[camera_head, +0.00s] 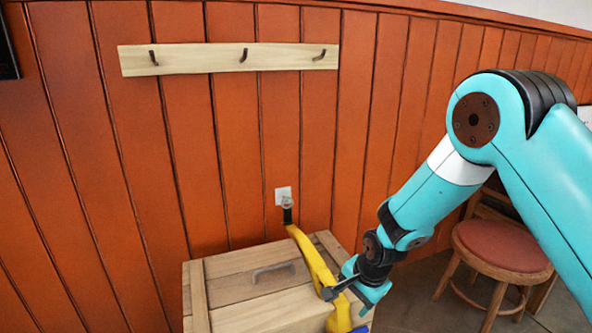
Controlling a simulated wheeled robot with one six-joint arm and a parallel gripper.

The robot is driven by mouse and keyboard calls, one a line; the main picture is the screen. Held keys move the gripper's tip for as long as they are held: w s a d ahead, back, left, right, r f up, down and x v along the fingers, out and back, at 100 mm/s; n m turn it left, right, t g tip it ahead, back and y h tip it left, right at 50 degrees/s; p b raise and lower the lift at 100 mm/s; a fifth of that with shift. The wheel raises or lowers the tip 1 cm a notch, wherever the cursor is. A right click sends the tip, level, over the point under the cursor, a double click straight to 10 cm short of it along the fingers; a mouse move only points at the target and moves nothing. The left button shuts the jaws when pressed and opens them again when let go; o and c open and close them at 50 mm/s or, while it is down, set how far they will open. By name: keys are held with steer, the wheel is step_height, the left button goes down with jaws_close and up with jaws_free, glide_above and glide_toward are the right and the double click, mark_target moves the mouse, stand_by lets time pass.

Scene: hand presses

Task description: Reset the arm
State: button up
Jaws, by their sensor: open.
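My gripper (346,288) is at the end of my turquoise arm, which reaches in from the right edge and bends down to the lower middle. The gripper is open, low over the right side of a wooden crate. A yellow hand press lever (305,252) with a black end rises beside the gripper, leaning up to the left. The gripper's fingers overlap the lever in the picture. I cannot tell whether they touch it. The press's lower part is partly hidden and cut off by the bottom edge.
The wooden crate (222,290) with a grey handle stands against the orange panelled wall. A wooden rack (200,60) with hooks hangs on the wall above. A white wall socket (283,194) is behind the lever. A stool (503,247) with a red seat stands at right.

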steer(key=s+r+n+g+y, duration=0.1)
steer(key=s+r+n, duration=0.4)
steer(key=r, duration=0.4)
steer(key=s+r+n, duration=0.4)
steer(key=s+r, duration=0.4)
steer(key=r, duration=0.2)
steer(key=s+d+r+n+g+y, duration=0.1)
steer(key=s+r+n, duration=0.3)
steer(key=s, duration=0.4)
steer(key=s+d+r+n, duration=0.1)
steer(key=s+r+n, duration=0.25)
steer(key=s, duration=0.45)
step_height(320, 180, up, 13)
steer(key=p, duration=1.4)
steer(key=shift+w+a, duration=0.15)
steer(key=shift+w, duration=0.25)
